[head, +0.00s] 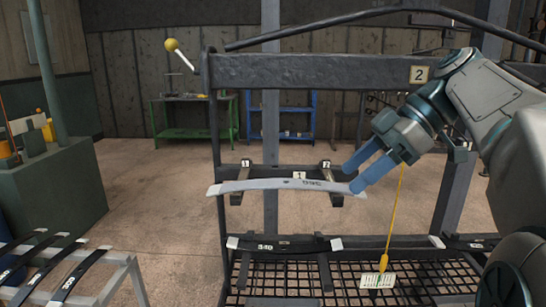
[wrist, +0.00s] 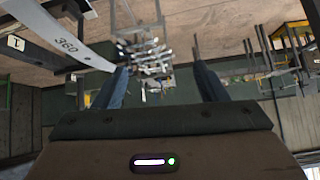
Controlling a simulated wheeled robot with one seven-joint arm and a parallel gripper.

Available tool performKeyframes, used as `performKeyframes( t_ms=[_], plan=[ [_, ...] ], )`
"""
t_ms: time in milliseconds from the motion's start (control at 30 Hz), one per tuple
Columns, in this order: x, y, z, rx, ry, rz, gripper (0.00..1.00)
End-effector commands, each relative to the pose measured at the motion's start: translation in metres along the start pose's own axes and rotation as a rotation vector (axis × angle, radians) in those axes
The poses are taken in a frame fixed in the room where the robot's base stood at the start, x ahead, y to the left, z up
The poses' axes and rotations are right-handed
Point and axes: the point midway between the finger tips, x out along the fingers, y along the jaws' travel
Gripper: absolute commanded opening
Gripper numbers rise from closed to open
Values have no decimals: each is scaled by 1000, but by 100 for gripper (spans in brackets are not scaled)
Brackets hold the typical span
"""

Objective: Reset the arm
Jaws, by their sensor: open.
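My gripper (head: 358,174) has two blue fingers and is at the right end of a grey leaf spring, in the head view. The spring (head: 262,185) lies across two brackets at the rack's middle level. In the wrist view my gripper (wrist: 160,82) is open with nothing between its fingers. The spring (wrist: 62,38), marked 360, shows there at the upper left, outside the fingers. I cannot tell from the head view whether a finger touches the spring's end.
The dark rack's upper beam (head: 320,71) carries a sign 2 and a yellow-knobbed lever (head: 172,45). A lower spring (head: 285,245) lies beneath. More springs rest on a stand (head: 135,272) at lower left. A yellow cord with a tag (head: 377,281) hangs below my gripper.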

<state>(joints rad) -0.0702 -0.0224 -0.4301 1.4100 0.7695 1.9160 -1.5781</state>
Motion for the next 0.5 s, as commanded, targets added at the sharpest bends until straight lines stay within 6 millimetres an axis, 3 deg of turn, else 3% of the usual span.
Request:
performKeyframes(
  t_ms=[267,500],
  plan=[
    [26,-4,23,251,-60,44,66],
    [63,-16,57,554,-155,125,66]
  ],
)
